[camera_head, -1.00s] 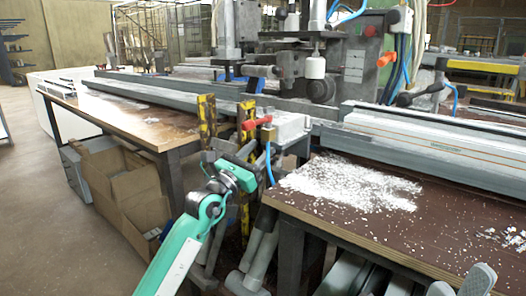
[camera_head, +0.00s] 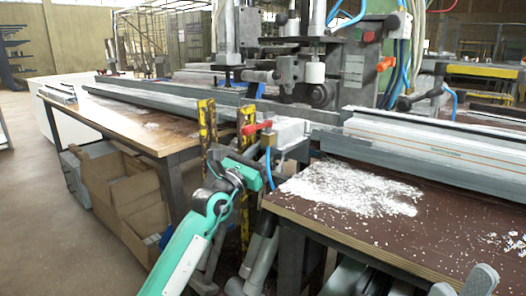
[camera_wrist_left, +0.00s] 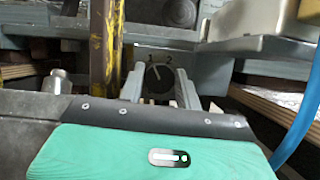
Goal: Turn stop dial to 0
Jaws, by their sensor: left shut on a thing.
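The stop dial (camera_wrist_left: 158,76) is a round dark dial with a pale pointer line, in the left wrist view, with the digits 1 and 2 above it. The pointer tilts to the upper left, near the 1. My left gripper (camera_wrist_left: 159,92) has one grey finger on each side of the dial and is shut on it. In the head view the dial is hidden behind my left gripper (camera_head: 222,166), at the yellow posts. My right gripper (camera_head: 461,282) is at the bottom right edge, its fingers apart and empty.
The brown bench (camera_head: 440,235) with white chips (camera_head: 350,188) lies to the right. Cardboard boxes (camera_head: 135,195) sit under the left table.

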